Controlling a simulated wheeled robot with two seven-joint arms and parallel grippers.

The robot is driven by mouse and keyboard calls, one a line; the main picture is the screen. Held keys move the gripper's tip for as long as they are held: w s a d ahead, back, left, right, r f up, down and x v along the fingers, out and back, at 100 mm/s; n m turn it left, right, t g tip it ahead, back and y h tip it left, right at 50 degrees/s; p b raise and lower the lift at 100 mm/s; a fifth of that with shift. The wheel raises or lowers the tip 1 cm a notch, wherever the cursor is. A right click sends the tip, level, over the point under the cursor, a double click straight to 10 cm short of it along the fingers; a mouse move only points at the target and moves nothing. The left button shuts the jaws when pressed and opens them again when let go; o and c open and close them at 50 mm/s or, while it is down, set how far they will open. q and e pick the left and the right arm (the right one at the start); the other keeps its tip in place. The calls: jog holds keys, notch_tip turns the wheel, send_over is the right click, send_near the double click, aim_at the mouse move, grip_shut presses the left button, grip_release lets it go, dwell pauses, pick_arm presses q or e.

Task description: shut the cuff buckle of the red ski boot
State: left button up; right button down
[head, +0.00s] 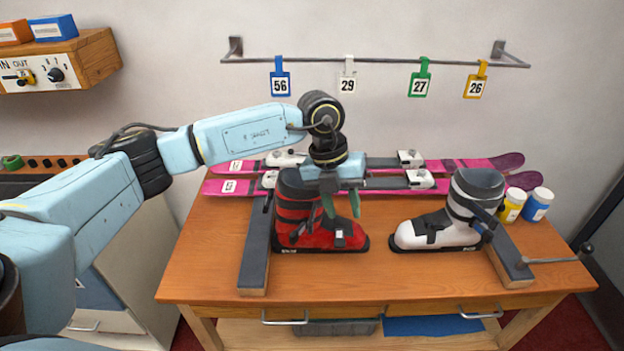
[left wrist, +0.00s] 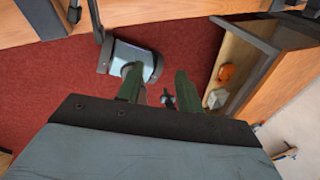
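The red ski boot (head: 312,236) stands upright on the wooden bench, left of centre, toe to the right. Its cuff has dark bands; a small pale buckle piece (head: 338,234) shows on the foot. My left gripper (head: 342,204) hangs in front of the boot's upper part, green fingers pointing down and apart, with nothing seen between them. It covers part of the cuff, so I cannot tell how the cuff buckle stands. In the left wrist view the fingers (left wrist: 157,88) are also apart, and the boot does not show. My right gripper is not in view.
A white ski boot (head: 425,232) stands to the right. Dark-topped bars (head: 256,245) flank the boots, the right one (head: 509,260) beside a metal handle. Pink skis (head: 460,183) lie behind. Yellow and blue jars (head: 537,205) stand at right. Tags hang from a rail (head: 380,60).

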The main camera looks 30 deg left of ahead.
aim_at(312, 218)
pick_arm(q)
jog(key=a+y, duration=0.1)
jog(key=a, duration=0.1)
jog(key=a+r+y, duration=0.1)
jog(key=a, duration=0.2)
jog(key=a+n+y, duration=0.1)
jog(key=a, duration=0.1)
jog(key=shift+w+a+r, duration=0.25)
jog(key=shift+w+r, duration=0.1)
notch_tip(312, 218, down, 13)
jog(key=shift+d+r+p, duration=0.1)
jog(key=shift+p, duration=0.65)
jog(key=shift+c, duration=0.2)
grip_shut()
